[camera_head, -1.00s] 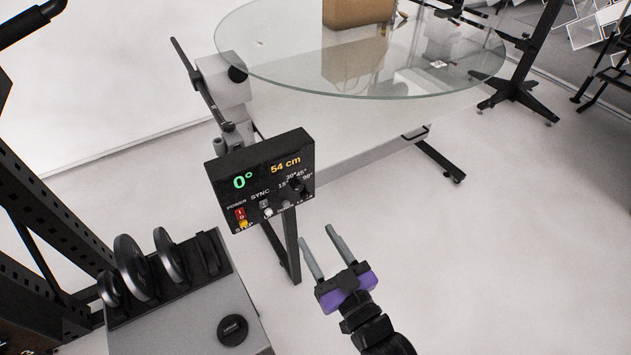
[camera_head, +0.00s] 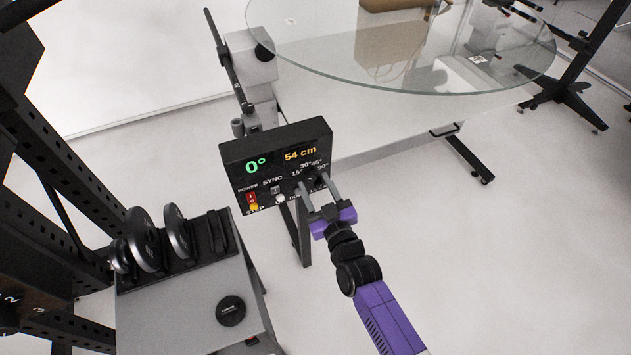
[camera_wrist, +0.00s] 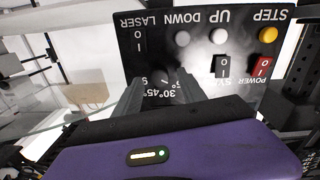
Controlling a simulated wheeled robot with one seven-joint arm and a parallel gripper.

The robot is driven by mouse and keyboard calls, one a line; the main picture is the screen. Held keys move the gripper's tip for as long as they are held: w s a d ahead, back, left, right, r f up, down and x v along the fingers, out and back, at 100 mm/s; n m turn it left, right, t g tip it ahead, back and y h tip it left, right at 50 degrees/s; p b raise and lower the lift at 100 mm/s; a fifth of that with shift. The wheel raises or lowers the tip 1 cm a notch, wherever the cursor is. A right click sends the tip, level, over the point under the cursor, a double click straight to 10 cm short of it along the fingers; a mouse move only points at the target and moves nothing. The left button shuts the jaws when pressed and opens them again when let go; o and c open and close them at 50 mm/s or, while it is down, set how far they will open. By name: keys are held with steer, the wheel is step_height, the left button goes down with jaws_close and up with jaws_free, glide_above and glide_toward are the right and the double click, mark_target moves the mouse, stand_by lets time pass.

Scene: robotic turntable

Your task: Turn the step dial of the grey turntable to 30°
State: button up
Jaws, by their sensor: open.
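The black control panel (camera_head: 240,150) of the grey turntable reads a green 0° and an orange 54 cm in the head view. The step dial (camera_head: 312,183) sits at the panel's right, below the marks 15°, 30°, 45° and 90°. My gripper (camera_head: 313,180) is open at the dial, with one finger on either side of it. The wrist view shows the panel (camera_wrist: 200,30) upside down, with my gripper (camera_wrist: 162,88) in front of the dial area. The dial's pointer cannot be made out, nor whether the fingers touch the dial.
The panel's red power switch (camera_head: 251,198) and yellow step button (camera_head: 254,207) are at its lower left. The large round glass top (camera_head: 400,85) lies behind the panel. A grey cabinet (camera_head: 175,310) with black discs stands at left.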

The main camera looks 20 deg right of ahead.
steer(key=shift+w, duration=0.45)
jaws_close()
steer(key=shift+m, duration=0.3)
steer(key=m+b, duration=0.1)
steer(key=m, duration=0.2)
steer(key=shift+m, duration=0.3)
steer(key=shift+m+b, duration=0.4)
steer(key=shift+m, duration=1.8)
